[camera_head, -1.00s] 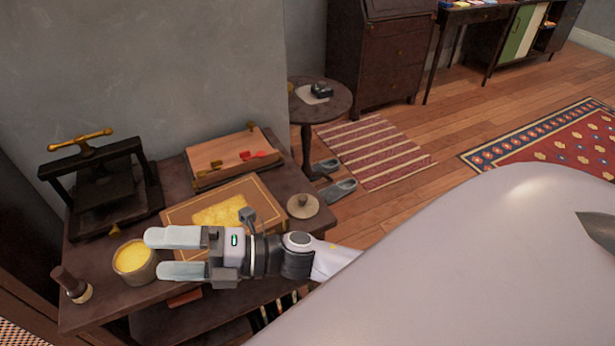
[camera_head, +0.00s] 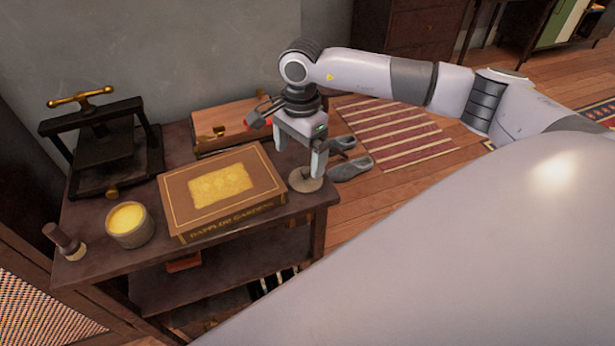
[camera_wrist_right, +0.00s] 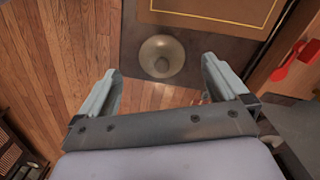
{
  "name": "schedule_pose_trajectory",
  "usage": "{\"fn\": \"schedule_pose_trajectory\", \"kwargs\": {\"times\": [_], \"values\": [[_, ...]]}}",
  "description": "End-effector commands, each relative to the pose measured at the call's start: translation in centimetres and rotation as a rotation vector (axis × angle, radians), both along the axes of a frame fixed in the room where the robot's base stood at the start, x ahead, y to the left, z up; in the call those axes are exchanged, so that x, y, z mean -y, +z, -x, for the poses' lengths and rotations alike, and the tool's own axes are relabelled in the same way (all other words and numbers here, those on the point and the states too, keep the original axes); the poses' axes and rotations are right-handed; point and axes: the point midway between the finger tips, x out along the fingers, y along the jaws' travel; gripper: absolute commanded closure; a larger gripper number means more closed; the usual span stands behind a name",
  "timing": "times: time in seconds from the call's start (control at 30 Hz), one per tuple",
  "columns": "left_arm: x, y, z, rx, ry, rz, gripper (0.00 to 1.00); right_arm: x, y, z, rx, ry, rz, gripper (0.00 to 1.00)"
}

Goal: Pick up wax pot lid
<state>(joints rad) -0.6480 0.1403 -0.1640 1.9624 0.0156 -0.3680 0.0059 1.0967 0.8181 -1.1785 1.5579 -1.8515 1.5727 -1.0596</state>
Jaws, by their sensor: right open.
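The wax pot lid (camera_head: 304,181) is a round, pale tan disc with a knob, lying at the right end of the dark table. In the right wrist view the lid (camera_wrist_right: 162,58) shows beyond the fingertips, between their lines, with its knob facing up. My right gripper (camera_head: 303,167) is open and points down over the lid, its fingers partly covering it. In the right wrist view the gripper (camera_wrist_right: 160,75) is empty. The wax pot (camera_head: 128,224), with yellow wax, stands open at the table's left front. My left gripper is not in view.
A large brown book (camera_head: 222,192) lies just left of the lid. A wooden board with red and brass tools (camera_head: 225,125) is behind it. A black press (camera_head: 103,150) and a dark-handled stamp (camera_head: 65,242) are at left. The table's right edge is close to the lid.

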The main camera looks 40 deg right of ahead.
Motion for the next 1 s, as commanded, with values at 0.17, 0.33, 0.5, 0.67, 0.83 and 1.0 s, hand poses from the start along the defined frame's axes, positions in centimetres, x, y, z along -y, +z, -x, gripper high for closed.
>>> {"fn": "schedule_pose_trajectory", "kwargs": {"times": [0.17,0.33,0.5,0.67,0.83,1.0], "values": [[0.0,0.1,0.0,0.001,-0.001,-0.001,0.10,1.4,-0.5,-0.2,0.001,0.004,0.053,0.00],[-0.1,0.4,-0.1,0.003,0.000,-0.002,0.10,1.4,-2.4,-0.2,-0.001,0.003,0.050,0.00],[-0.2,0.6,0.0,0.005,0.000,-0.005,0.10,1.6,-5.1,-0.1,-0.001,0.004,0.047,0.00],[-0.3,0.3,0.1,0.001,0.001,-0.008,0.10,1.6,-6.6,-0.2,0.002,0.003,0.046,0.00],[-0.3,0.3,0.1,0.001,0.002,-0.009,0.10,1.6,-6.8,-0.2,0.003,0.004,0.046,0.00],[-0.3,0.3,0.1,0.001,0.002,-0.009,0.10,1.6,-6.8,-0.2,0.003,0.004,0.046,0.29]]}}
